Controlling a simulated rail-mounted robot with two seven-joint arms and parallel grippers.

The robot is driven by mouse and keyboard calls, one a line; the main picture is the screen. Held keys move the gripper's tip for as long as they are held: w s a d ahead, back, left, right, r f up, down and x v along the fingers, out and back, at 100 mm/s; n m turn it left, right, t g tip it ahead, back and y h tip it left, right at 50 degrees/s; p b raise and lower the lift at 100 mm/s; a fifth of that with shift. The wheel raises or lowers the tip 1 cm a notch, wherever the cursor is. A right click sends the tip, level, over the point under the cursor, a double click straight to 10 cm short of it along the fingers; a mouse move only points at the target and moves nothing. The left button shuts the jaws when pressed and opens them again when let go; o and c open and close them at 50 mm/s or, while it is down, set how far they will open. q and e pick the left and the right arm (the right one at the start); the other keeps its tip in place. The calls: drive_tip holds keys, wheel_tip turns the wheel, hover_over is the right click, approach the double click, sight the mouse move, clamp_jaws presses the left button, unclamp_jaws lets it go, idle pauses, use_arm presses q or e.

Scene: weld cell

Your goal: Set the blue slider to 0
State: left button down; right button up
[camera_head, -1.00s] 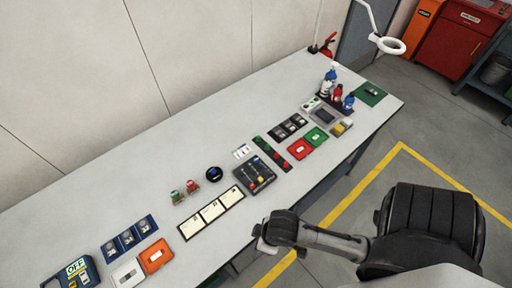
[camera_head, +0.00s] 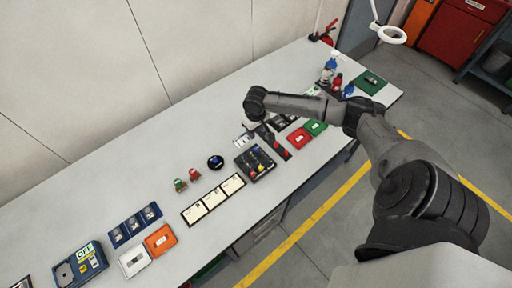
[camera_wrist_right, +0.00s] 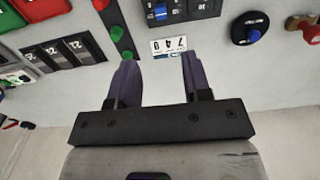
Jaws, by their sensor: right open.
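A white number card (camera_wrist_right: 170,46) lies close to the fingers. A strip with green and red buttons (camera_wrist_right: 122,40) and a row of dark switches (camera_wrist_right: 72,48) lie beside it. A round dial (camera_head: 215,162) and white cards (camera_head: 213,199) lie left of the panel.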

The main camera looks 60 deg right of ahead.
sight(256, 149)
wheel_tip(256, 149, down, 12)
drive_tip(key=shift+a+f+b, duration=0.15)
drive_tip(key=shift+f+b, duration=0.1)
drive_tip(key=shift+b, duration=0.1)
drive_tip(key=shift+c, duration=0.3)
clamp_jaws()
idle(0.4)
